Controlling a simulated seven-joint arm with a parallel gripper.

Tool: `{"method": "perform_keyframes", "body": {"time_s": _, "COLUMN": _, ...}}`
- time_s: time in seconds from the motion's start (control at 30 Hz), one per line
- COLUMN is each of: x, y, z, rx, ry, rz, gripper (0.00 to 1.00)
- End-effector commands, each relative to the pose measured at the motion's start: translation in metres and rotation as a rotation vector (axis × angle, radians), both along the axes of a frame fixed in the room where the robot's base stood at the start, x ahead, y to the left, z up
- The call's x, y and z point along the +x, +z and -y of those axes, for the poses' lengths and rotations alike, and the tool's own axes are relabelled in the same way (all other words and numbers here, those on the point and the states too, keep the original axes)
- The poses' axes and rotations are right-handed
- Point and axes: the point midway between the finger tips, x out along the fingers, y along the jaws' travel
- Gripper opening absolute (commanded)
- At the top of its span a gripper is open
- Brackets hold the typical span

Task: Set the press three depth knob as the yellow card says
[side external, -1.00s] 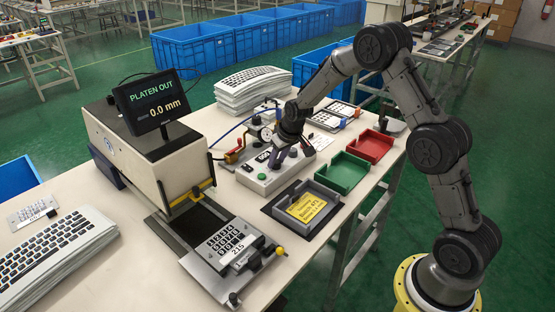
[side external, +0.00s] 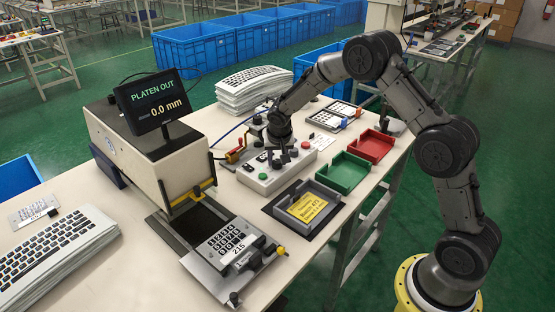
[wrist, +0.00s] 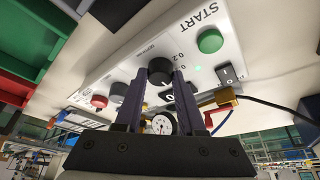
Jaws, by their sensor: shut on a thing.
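The black depth knob (wrist: 159,65) stands on the white control box, beside printed scale marks including 0.2. My gripper (wrist: 160,76) has its two fingers on either side of the knob and is shut on it. In the side external view my gripper (side external: 281,157) is down at the control box (side external: 262,184) and hides the knob. The yellow card (side external: 308,207) lies in a grey tray in front of the box. Its print includes a batch line, but the depth value is too small to read. The press screen (side external: 160,106) reads PLATEN OUT, 0.0 mm.
A green START button (wrist: 210,41) and a black rocker switch (wrist: 228,76) sit near the knob. A dial gauge (wrist: 161,123) shows between the fingers. A green tray (side external: 343,172) and a red tray (side external: 371,146) stand right of the box. A keypad plate (side external: 225,245) lies in front of the press.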

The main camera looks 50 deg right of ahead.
Motion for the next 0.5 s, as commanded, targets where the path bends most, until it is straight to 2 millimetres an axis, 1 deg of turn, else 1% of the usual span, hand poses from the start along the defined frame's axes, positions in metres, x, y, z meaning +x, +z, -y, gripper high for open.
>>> {"method": "perform_keyframes", "body": {"time_s": 0.5, "x": -0.0005, "y": -0.0001, "z": -0.0010, "rx": 0.001, "ry": -0.036, "rz": -0.002, "gripper": 0.00}}
